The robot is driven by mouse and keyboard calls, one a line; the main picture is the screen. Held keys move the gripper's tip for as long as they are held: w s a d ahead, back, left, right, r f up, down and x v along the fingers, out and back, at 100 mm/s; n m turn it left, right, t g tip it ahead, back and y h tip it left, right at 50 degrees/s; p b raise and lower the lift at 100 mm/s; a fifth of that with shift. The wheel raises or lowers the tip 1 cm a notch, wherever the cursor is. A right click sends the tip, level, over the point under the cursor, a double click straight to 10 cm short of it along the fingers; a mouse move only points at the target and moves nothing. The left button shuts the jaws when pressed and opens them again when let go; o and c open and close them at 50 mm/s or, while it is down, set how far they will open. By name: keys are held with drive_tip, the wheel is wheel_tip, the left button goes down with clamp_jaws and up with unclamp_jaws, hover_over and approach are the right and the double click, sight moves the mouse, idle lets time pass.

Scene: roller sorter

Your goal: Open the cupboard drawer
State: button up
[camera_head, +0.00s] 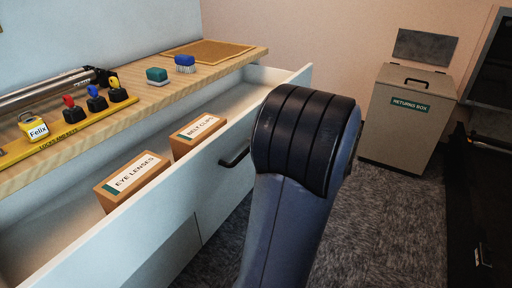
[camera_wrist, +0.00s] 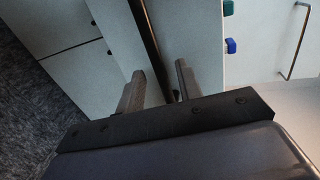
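The cupboard drawer (camera_head: 140,232) is pulled out below the wooden worktop, its inside showing from above. A dark bar handle (camera_head: 237,153) is on its white front. My arm covers part of the drawer's far end and hides my gripper in the head view. In the wrist view my gripper (camera_wrist: 160,72) has its two fingers apart, with a dark strip showing between them. I cannot tell whether a finger touches anything.
A returns box (camera_head: 406,122) stands at the back right, with a dark unit (camera_head: 485,190) at the right edge. Carpet (camera_head: 385,225) between is clear.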

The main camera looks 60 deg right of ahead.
drive_tip(key=p+v, duration=0.1)
drive_tip(key=v, duration=0.8)
drive_tip(key=shift+s+p, duration=0.3)
drive_tip(key=shift+p, duration=0.1)
drive_tip(key=shift+b+x, duration=1.1)
drive_tip(key=shift+x, duration=4.75)
drive_tip(key=shift+a+r, duration=0.1)
drive_tip(key=shift+r, duration=0.1)
